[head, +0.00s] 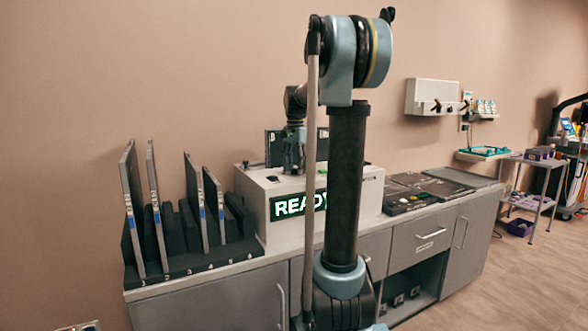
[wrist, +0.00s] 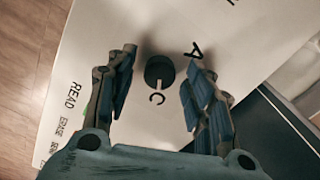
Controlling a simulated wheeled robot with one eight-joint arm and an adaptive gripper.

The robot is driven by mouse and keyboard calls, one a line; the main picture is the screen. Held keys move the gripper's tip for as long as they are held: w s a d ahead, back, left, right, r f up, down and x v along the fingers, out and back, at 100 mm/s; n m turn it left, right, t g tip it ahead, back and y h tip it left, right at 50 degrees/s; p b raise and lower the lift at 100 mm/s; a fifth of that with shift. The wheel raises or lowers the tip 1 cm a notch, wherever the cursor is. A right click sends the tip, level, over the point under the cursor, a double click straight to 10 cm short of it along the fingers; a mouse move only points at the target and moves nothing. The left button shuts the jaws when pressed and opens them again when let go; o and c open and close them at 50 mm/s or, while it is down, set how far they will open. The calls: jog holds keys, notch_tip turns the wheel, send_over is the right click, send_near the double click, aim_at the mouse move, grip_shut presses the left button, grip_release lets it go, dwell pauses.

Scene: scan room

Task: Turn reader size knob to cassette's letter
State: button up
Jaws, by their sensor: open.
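The white reader (head: 350,205) stands on the counter with a lit green READY sign (head: 290,206) on its front. The letter A (wrist: 194,50) is right of the knob; another letter is partly seen at the top edge. My gripper (wrist: 157,72) is open, with its fingers on either side of the knob, apart from it. A dark cassette (head: 273,148) stands upright at the reader's back; its small white mark resembles B, but is unclear.
A rack (head: 185,275) with upright grey panels and numbered slots stands left of the reader. Flat dark panels (head: 430,190) lie on the counter to the right. READ and ERASE labels (wrist: 70,97) show left of the knob. My arm hides part of the reader.

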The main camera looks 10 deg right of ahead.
jog(key=c, duration=1.1)
jog(key=shift+a, duration=0.2)
jog(key=shift+d, duration=0.15)
jog(key=shift+n, duration=0.3)
jog(key=n, duration=0.4)
jog(key=shift+n, duration=0.3)
jog(key=n, duration=0.6)
jog(key=shift+n, duration=0.4)
